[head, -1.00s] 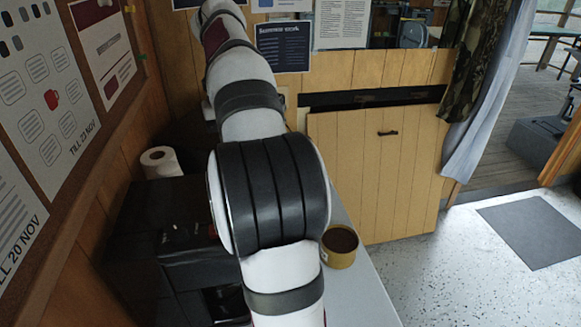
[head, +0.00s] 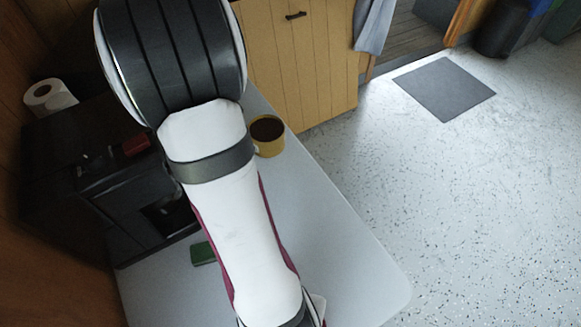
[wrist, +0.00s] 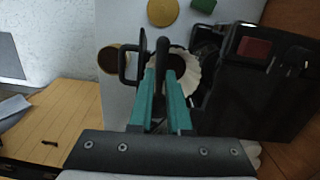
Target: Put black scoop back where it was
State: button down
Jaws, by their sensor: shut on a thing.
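In the wrist view my gripper (wrist: 164,80) has its teal fingers closed on a black scoop (wrist: 162,52), whose dark bar shows between and beyond the tips. The scoop's bowl is not clearly visible. The yellow tin (head: 267,147) of dark grounds stands open near the table's far edge; it also shows left of the fingers in the wrist view (wrist: 108,60). A white fluted paper filter (wrist: 190,82) with dark grounds shows behind the fingertips, partly hidden. My gripper is outside the head view.
The black coffee machine (head: 90,180) stands by the wall, a paper roll (head: 50,97) behind it. A green sponge (head: 203,253) and a round yellow lid (wrist: 162,12) lie on the white table (head: 340,260). A black loop-shaped part (wrist: 124,66) is left of the fingers. The table's right side is clear.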

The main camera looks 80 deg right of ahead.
jog(key=s+d+f+m, duration=0.1)
jog(key=s+d+f, duration=0.25)
jog(key=s, duration=0.35)
jog(key=s+d+f, duration=0.2)
jog(key=s+f, duration=0.3)
jog(key=s, duration=0.2)
jog(key=s+a+f+t, duration=0.1)
jog(key=s+a+f, duration=0.3)
jog(key=s+f, duration=1)
send_over(299, 185)
jog(key=shift+h, duration=0.3)
jog(key=f, duration=0.6)
jog(key=shift+s, duration=0.25)
jog(key=f, duration=0.4)
jog(key=shift+w, duration=0.2)
jog(key=shift+f, duration=0.2)
jog(key=c, duration=0.9)
grip_release()
jog(key=shift+o, duration=0.2)
